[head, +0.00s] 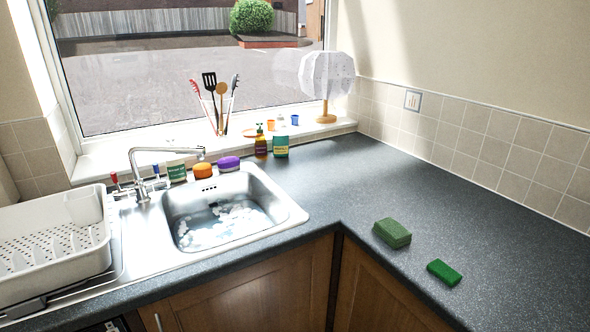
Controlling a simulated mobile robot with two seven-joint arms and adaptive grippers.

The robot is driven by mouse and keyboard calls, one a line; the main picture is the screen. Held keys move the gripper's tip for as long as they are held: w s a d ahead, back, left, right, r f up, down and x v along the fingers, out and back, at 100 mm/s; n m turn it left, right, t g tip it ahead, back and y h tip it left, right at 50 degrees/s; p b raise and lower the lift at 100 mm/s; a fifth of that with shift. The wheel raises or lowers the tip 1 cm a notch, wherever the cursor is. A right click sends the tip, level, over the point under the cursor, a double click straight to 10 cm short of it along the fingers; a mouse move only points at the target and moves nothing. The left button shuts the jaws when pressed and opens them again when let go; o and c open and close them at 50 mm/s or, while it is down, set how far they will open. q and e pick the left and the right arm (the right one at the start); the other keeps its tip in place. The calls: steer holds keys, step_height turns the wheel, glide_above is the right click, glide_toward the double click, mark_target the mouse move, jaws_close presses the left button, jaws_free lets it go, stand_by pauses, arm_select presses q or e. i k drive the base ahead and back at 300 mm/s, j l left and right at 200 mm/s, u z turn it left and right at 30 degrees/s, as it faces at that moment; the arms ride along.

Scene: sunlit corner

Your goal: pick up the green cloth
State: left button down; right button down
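Two green items lie on the dark countertop right of the sink. One is a dull green, thick block (392,232), perhaps a folded cloth. The other is a brighter green, thinner block (444,272) in front and to the right, apart from it and near the counter's front edge. I cannot tell for sure which is the green cloth. Nothing covers either one. Neither of my grippers shows in the head view.
The sink (296,215) holds sudsy water, with a dish rack (106,262) left of it. Bottles, sponges and a purple item (229,163) stand behind the sink. A lamp (327,80) stands on the sill. The counter (330,190) between sink and green items is clear.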

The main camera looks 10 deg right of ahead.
mark_target(393, 232)
steer(key=i+j, duration=0.15)
steer(key=j, duration=0.2)
steer(key=i+j+z, duration=0.1)
steer(key=z, duration=0.95)
